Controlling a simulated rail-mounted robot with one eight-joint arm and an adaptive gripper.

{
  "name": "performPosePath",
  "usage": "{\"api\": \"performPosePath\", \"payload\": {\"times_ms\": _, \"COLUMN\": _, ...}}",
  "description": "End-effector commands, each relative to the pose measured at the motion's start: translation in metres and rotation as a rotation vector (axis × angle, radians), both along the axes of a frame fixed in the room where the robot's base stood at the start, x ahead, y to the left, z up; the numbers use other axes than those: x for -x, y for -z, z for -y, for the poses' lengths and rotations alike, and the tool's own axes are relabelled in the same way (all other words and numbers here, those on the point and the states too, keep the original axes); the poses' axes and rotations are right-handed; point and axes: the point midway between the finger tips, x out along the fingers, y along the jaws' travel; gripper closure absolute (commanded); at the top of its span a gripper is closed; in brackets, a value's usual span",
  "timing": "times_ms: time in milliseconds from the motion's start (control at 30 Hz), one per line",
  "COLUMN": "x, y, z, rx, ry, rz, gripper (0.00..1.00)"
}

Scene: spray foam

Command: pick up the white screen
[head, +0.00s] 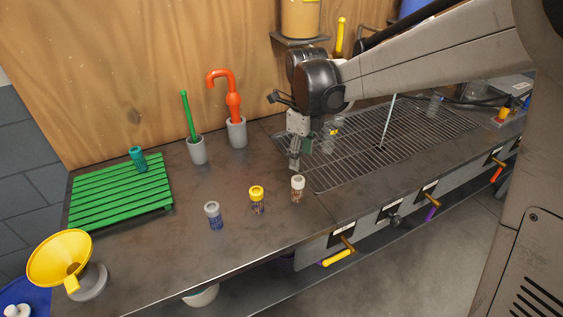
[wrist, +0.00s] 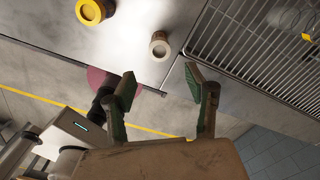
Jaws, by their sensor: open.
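The thing that best fits the white screen (head: 297,188) is a small jar with a white top and a brownish body. It stands upright on the dark bench near the front edge. In the wrist view its round white top (wrist: 159,46) lies beyond my fingertips, between their lines. My gripper (head: 301,153) is above and behind the jar in the head view, beside the wire rack. In the wrist view my gripper (wrist: 161,85) has its two green-padded fingers spread with nothing between them.
A yellow-topped jar (head: 257,198) and a grey-topped blue jar (head: 213,215) stand left of it. The wire rack (head: 352,170) lies to the right with clear items on it. Grey cups (head: 197,151) with green and orange tools, and a green slatted rack (head: 118,200), stand further left.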

Motion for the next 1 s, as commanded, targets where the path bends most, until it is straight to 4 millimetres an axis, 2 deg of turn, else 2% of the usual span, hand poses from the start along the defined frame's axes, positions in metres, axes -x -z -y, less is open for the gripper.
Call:
{"api": "performPosePath", "payload": {"times_ms": 167, "x": -0.002, "y": 0.015, "z": -0.002, "rx": 0.002, "ry": 0.023, "rz": -0.007, "gripper": 0.50}}
{"api": "performPosePath", "payload": {"times_ms": 500, "x": -0.002, "y": 0.073, "z": -0.002, "rx": 0.002, "ry": 0.021, "rz": -0.005, "gripper": 0.50}}
{"api": "performPosePath", "payload": {"times_ms": 833, "x": -0.002, "y": 0.097, "z": -0.002, "rx": 0.002, "ry": 0.021, "rz": -0.005, "gripper": 0.50}}
{"api": "performPosePath", "payload": {"times_ms": 1000, "x": -0.003, "y": 0.120, "z": -0.001, "rx": 0.002, "ry": 0.021, "rz": -0.005, "gripper": 0.50}}
